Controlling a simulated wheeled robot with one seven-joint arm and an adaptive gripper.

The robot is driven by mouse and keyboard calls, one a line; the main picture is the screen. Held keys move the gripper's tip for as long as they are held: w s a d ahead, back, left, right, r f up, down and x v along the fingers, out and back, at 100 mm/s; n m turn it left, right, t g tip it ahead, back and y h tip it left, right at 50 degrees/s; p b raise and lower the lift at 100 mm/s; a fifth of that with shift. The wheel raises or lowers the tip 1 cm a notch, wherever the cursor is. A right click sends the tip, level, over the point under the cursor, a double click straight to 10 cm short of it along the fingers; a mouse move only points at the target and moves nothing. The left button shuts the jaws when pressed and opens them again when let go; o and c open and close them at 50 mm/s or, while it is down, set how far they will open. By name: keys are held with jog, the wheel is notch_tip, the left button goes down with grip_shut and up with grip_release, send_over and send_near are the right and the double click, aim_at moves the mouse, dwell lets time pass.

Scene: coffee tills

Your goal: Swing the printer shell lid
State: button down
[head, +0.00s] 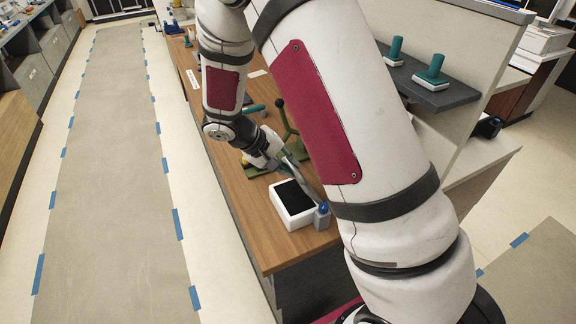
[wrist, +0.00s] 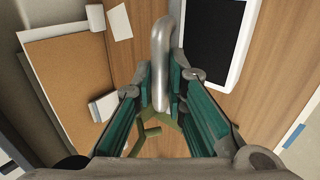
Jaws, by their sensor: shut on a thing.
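A white box with a black top (head: 292,197) stands on the wooden counter in the head view. It also shows at the upper right of the wrist view (wrist: 212,38). I cannot tell for sure which part is the printer shell lid. My gripper (head: 277,160) is low over the counter, behind the box. In the wrist view my gripper (wrist: 161,84) has its teal fingers shut on a bent grey metal bar (wrist: 159,40). The bar lies beside the white box. In the head view my arm hides part of this area.
A small grey bottle with a blue cap (head: 322,217) stands at the box's right corner. A dark green stand (head: 287,122) is behind my gripper. Teal-handled tools (head: 431,75) sit on a dark shelf at right. The floor aisle (head: 115,170) at left is clear.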

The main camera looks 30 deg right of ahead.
jog(key=shift+d+r+p, duration=0.15)
jog(key=shift+d+r, duration=0.2)
jog(key=shift+d, duration=0.45)
jog(key=shift+d+r+p, duration=0.15)
jog(key=shift+d+r, duration=0.15)
jog(key=shift+d, duration=0.5)
jog(key=c, duration=1.5)
grip_release()
jog(key=shift+c, duration=0.2)
